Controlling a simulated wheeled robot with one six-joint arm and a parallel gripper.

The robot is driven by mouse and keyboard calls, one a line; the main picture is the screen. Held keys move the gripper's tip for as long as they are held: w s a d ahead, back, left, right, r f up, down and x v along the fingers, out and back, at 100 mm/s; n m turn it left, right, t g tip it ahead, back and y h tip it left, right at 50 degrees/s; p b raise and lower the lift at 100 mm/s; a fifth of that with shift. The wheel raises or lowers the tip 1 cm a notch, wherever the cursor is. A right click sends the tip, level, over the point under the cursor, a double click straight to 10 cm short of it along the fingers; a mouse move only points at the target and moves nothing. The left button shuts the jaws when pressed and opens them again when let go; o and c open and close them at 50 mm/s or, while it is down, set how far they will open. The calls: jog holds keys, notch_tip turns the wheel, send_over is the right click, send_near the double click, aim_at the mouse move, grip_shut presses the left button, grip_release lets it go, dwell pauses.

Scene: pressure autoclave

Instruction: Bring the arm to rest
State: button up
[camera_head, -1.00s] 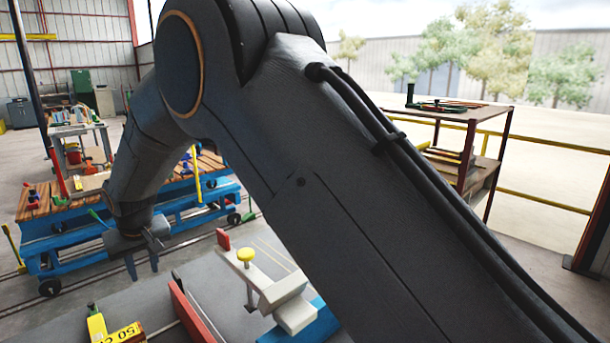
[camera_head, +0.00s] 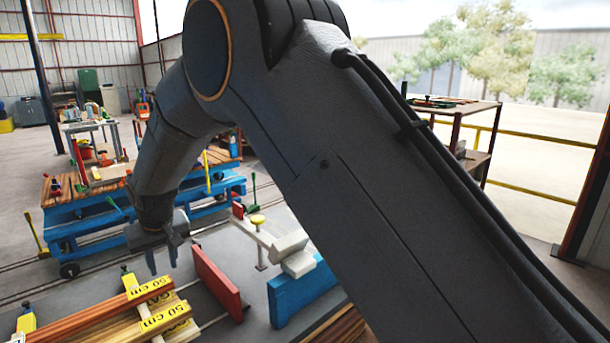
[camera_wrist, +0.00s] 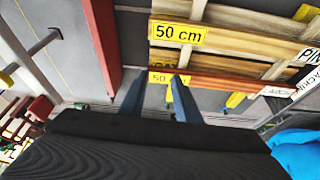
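My gripper (camera_head: 164,262) hangs at the end of my arm in the head view, fingers pointing down. Its two fingers are spread apart with nothing between them. In the wrist view the fingers (camera_wrist: 155,98) also show apart, with boards and a yellow "50 cm" label beyond them. My arm runs large across the middle and right of the head view and hides much of the scene behind it.
Stacked boards with yellow "50 cm" labels (camera_head: 150,290) lie below my gripper. A red plate (camera_head: 217,283) and a blue block (camera_head: 297,293) stand to their right. A blue cart (camera_head: 95,228) with a wooden top is behind. A shelf rack (camera_head: 455,112) stands at right.

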jog(key=d+f+m+h+b, duration=0.1)
jog(key=d+f+m+b, duration=0.1)
jog(key=d, duration=1.4)
jog(key=d+f+m+h+b, duration=0.1)
jog(key=d+f+m+b, duration=0.15)
jog(key=d, duration=1.35)
jog(key=s+d+f+m+g+b, duration=0.1)
jog(key=s+d+f+b, duration=0.1)
jog(key=s+d, duration=0.6)
jog(key=s+d+f+m+g+b, duration=0.1)
jog(key=s+d+f+m+b, duration=0.1)
jog(key=s+d, duration=0.7)
jog(key=d+f+b, duration=0.1)
jog(key=d, duration=0.4)
jog(key=shift+s+d+f+h, duration=0.15)
jog(key=shift+s+d+h, duration=0.15)
jog(key=shift+d+h, duration=0.1)
jog(key=shift+m, duration=0.25)
